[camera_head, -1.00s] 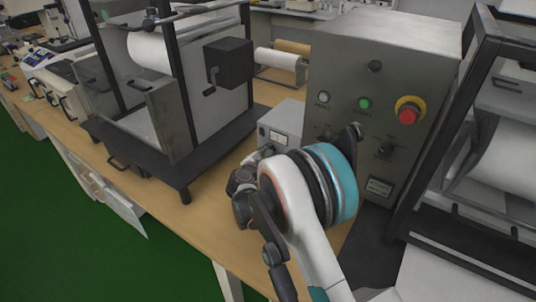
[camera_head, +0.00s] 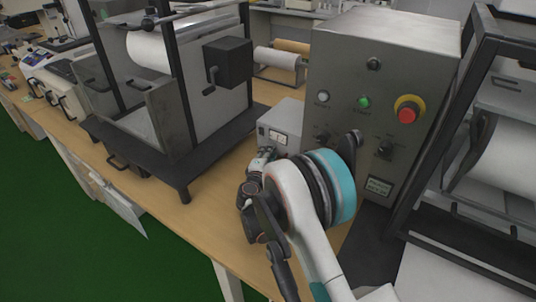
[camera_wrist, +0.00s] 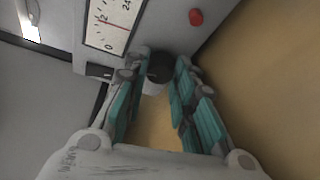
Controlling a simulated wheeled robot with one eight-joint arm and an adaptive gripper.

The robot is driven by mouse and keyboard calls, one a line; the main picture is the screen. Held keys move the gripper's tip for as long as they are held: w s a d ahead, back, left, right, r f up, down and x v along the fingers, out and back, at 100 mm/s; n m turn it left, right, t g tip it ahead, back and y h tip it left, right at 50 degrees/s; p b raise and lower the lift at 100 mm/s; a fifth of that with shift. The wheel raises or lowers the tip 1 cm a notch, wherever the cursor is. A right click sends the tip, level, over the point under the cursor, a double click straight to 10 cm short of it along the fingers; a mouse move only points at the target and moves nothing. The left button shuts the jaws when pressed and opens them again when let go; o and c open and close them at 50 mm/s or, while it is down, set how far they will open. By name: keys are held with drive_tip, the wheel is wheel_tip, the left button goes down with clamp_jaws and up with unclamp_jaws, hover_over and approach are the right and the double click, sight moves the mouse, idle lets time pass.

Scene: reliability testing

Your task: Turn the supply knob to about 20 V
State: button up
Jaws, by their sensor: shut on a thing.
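The supply is a pale grey box (camera_head: 287,117) on the bench, with a small white meter (camera_head: 278,137) on its front. In the wrist view the meter (camera_wrist: 113,24) shows large, with marks 0, 12 and 24. A thin red needle crosses it near 12; I cannot read it exactly. The dark round supply knob (camera_wrist: 160,67) sits below the meter. My gripper (camera_wrist: 163,78) has its teal-padded fingers closed around the knob, one on each side. In the head view my gripper (camera_head: 263,160) is at the supply's front, and my arm hides the knob.
A red round part (camera_wrist: 196,17) and a black switch (camera_wrist: 98,71) are on the supply's front. A tall grey control cabinet (camera_head: 385,60) with a red emergency button (camera_head: 407,113) stands right. A black-framed machine (camera_head: 170,110) stands left. Bare bench (camera_head: 215,205) lies in front.

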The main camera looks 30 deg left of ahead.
drive_tip(key=shift+f+m, duration=0.1)
drive_tip(key=shift+m, duration=0.4)
drive_tip(key=o, duration=0.8)
drive_tip(key=shift+s, duration=0.1)
drive_tip(key=v, duration=1.1)
drive_tip(key=shift+s+d+f, duration=0.1)
drive_tip(key=shift+s+d, duration=0.1)
drive_tip(key=shift+s, duration=0.2)
